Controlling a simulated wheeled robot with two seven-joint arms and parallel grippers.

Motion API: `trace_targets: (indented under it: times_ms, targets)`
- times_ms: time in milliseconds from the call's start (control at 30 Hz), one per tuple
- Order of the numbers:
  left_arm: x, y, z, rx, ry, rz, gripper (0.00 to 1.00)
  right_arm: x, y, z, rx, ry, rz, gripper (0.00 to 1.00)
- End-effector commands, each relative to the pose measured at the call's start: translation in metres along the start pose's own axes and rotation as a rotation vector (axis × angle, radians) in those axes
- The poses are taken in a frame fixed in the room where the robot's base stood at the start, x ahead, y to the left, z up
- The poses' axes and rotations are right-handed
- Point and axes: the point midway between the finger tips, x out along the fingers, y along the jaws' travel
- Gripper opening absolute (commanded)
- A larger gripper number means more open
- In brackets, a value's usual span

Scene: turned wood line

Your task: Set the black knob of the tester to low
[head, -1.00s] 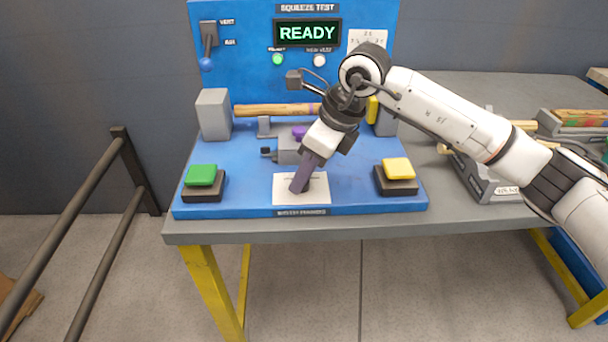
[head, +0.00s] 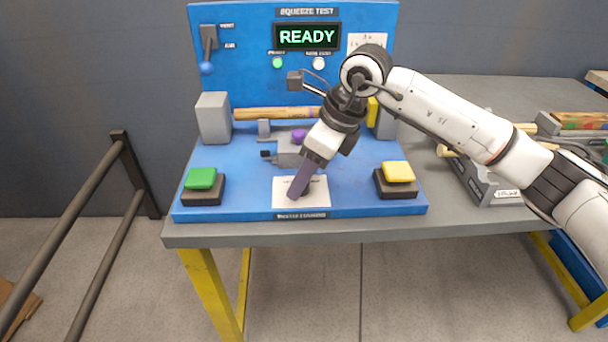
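The blue tester (head: 235,165) stands on the grey bench, with a lit screen (head: 307,36) reading READY. My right gripper (head: 295,195) comes in from the right and points down at the white plate (head: 318,198) at the tester's front. Its dark purple fingers overlap and look like one bar, so I cannot tell whether they are open or shut. They cover the middle of the plate, and no knob shows clearly there. A small black knob-like part (head: 266,154) sticks out left of the grey clamp (head: 288,152). My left gripper is not in view.
A green button (head: 201,178) is left of the plate and a yellow button (head: 398,172) right of it. A wooden handle (head: 270,113) lies across behind the clamp. A lever with a blue ball (head: 207,67) is at upper left. A grey tray (head: 490,185) stands right.

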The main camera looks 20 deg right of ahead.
Motion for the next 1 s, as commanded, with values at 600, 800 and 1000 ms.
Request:
trace_targets:
  times_ms: [600, 800, 1000]
  targets:
    - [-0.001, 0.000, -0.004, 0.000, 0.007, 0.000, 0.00, -0.096, 0.000, 0.000, 0.000, -0.002, -0.001, 0.46]
    - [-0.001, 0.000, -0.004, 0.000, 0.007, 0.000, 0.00, -0.100, 0.000, 0.000, 0.000, -0.001, -0.001, 0.46]
    - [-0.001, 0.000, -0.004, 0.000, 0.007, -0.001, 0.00, -0.100, 0.000, 0.000, 0.000, -0.002, -0.001, 0.46]
